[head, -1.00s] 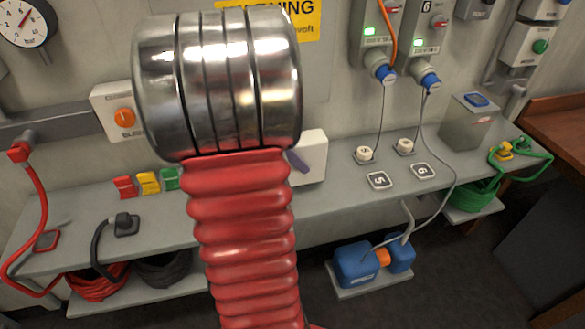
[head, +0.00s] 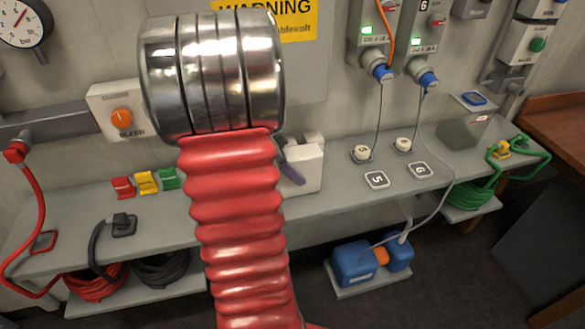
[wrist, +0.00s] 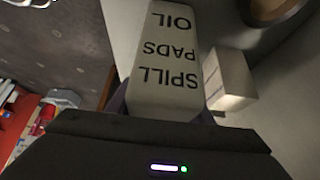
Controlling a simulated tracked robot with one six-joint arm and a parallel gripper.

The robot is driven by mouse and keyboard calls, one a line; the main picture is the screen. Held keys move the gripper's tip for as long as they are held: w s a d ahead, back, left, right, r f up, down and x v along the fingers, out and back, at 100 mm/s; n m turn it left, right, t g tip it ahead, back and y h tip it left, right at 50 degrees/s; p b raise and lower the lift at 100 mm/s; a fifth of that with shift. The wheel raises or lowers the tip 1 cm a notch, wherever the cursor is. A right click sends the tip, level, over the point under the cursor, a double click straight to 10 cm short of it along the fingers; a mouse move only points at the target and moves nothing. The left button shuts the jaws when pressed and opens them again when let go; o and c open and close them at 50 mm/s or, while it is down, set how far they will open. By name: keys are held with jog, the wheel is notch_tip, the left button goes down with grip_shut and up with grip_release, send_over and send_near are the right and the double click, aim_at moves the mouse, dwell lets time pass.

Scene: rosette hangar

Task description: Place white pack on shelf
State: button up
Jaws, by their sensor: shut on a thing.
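A white pack (wrist: 165,62) with dark lettering reading "OIL SPILL PADS" fills the middle of the wrist view. My gripper (wrist: 162,108) is shut on it, with purple fingers at its sides. In the head view the white pack (head: 308,172) shows just right of my red arm, over the grey bench, with one purple finger (head: 292,168) against it. I cannot tell whether its underside touches the bench. My arm hides the rest of my gripper and the pack's left part.
A grey bench shelf (head: 345,205) runs along the wall. Another pale box (wrist: 230,80) stands beside the pack in the wrist view. Plates marked 5 (head: 376,180) and 6 (head: 420,170) lie to the right. Red, yellow and green blocks (head: 146,183) sit left of my arm.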

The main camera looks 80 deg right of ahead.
jog(key=o, duration=1.2)
jog(key=shift+r, duration=0.1)
jog(key=shift+w+r, duration=0.1)
jog(key=shift+r, duration=0.1)
jog(key=w+a, duration=0.2)
jog(key=w, duration=0.1)
jog(key=w+a, duration=0.2)
jog(key=w, duration=0.2)
jog(key=w+a, duration=0.2)
jog(key=w, duration=0.1)
jog(key=shift+w+a+r, duration=0.25)
jog(key=shift+w, duration=0.05)
